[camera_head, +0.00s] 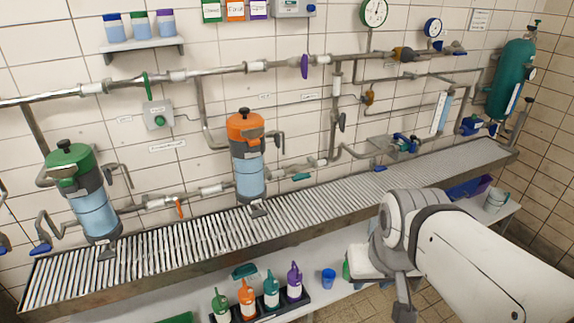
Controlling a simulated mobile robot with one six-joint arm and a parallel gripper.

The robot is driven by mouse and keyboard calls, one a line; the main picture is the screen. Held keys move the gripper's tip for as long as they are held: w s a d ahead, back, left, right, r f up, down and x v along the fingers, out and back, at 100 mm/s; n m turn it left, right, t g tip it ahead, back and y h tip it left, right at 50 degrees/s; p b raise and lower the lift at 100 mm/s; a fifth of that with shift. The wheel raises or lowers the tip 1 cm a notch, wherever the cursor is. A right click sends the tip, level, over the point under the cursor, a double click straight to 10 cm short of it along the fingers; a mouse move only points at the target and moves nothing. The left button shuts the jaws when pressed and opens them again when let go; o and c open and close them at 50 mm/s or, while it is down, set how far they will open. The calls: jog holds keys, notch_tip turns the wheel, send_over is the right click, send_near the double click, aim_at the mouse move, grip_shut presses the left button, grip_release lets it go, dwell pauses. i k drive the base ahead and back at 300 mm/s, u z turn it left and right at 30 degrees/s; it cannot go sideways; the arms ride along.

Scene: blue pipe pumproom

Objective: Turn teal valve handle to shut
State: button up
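A small teal valve handle (301,177) sits on the lower pipe run, just right of the orange-topped filter housing. It looks like a short bar lying roughly level, close to in line with the pipe. Its valve body is too small to make out clearly. My gripper (403,305) hangs below my wrist at the lower right, in front of the slatted rack and well away from the handle. Its fingers show only in part, so their opening is unclear. I see nothing held in it.
The slatted rack (330,205) runs along the wall beneath the pipes. A green-topped housing (92,215) and the orange-topped housing (247,170) stand along it. Several bottles stand in a dark tray (303,299) on the lower shelf, near a blue cup (328,277).

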aim_at(300, 177)
jog(key=u, duration=0.1)
jog(key=i, duration=1)
jog(key=u, duration=0.05)
